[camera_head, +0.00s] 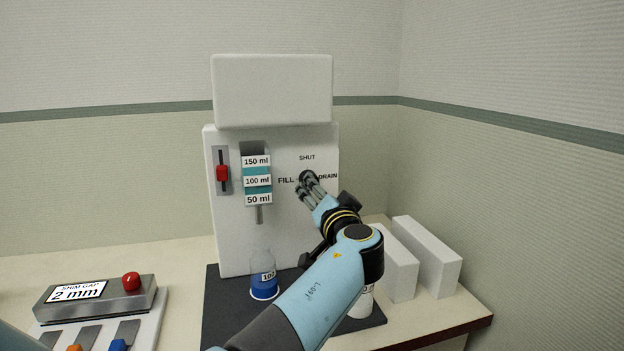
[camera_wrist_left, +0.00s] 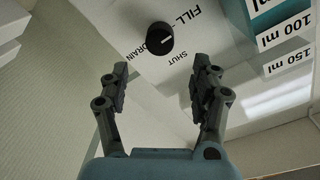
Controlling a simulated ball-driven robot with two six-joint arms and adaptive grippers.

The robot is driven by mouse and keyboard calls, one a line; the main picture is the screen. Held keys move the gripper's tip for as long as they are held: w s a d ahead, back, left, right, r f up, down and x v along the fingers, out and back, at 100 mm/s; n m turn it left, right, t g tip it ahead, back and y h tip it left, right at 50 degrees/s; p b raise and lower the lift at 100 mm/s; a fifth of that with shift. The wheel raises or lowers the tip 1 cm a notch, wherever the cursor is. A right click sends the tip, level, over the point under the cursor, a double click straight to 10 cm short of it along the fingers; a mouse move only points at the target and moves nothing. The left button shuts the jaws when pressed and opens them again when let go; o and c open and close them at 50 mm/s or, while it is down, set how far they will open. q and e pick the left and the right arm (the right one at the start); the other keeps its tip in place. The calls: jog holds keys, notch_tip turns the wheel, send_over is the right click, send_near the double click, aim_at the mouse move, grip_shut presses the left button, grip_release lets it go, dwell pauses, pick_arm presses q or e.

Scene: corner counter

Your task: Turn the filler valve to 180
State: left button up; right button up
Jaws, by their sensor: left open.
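The filler panel (camera_head: 222,245) is a white upright board marked FILL, SHUT and DRAIN. Its round black valve knob (camera_wrist_left: 159,38) shows in the left wrist view. A white mark on the knob points right there, seemingly between FILL and SHUT. In the head view my fingers mostly hide the knob. My left gripper (camera_head: 308,182) is open in front of it; in the wrist view (camera_wrist_left: 160,85) the knob lies beyond the fingertips, with nothing between them. A gauge (camera_head: 257,170) carries 150, 100 and 50 ml labels, with teal showing between them. My right gripper is out of view.
A red slider (camera_head: 222,173) is left of the gauge. A bottle of blue liquid (camera_head: 263,275) stands on a dark mat (camera_head: 225,300) below the spout. White blocks (camera_head: 428,255) stand at right. A grey shim-gap box (camera_head: 95,297) with a red knob lies at left.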

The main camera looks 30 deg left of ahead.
pick_arm(q)
jog(key=p+x, duration=0.1)
jog(key=x, duration=0.7)
jog(key=shift+w+a, duration=0.15)
jog(key=shift+w, duration=0.05)
jog(key=shift+c, duration=0.4)
jog(key=c, duration=1.1)
